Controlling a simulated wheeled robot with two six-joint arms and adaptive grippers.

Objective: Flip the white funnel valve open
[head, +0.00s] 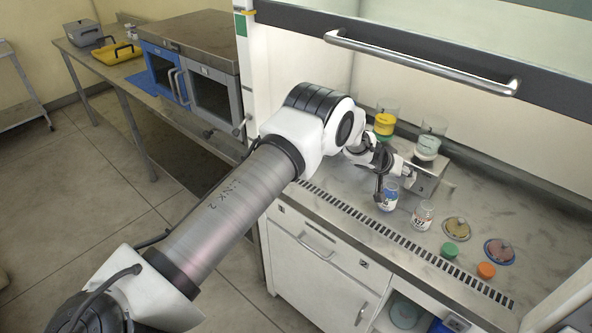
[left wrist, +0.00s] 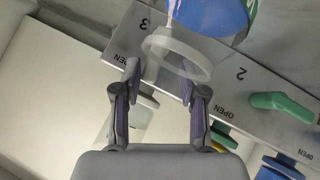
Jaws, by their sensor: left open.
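The white funnel (head: 427,147) stands upright on the grey metal manifold (head: 428,184) inside the hood. A yellow funnel (head: 384,124) stands behind it to the left. My left gripper (head: 393,176) is open in front of the manifold. In the left wrist view its fingers (left wrist: 160,82) are apart, over the manifold face marked 3, 2 and OPEN. A pale valve handle (left wrist: 147,101) shows near the 3, partly hidden by the left-hand finger. I cannot tell whether the fingers touch it. A green handle (left wrist: 285,104) is at the 2. My right gripper is not in view.
A blue-labelled bottle (head: 388,197) stands very close under the left gripper, and another bottle (head: 422,215) is beside it. Two dishes (head: 456,228) (head: 499,251), a green cap (head: 449,249) and an orange cap (head: 486,270) lie to the right. The sash handle (head: 420,62) is above.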

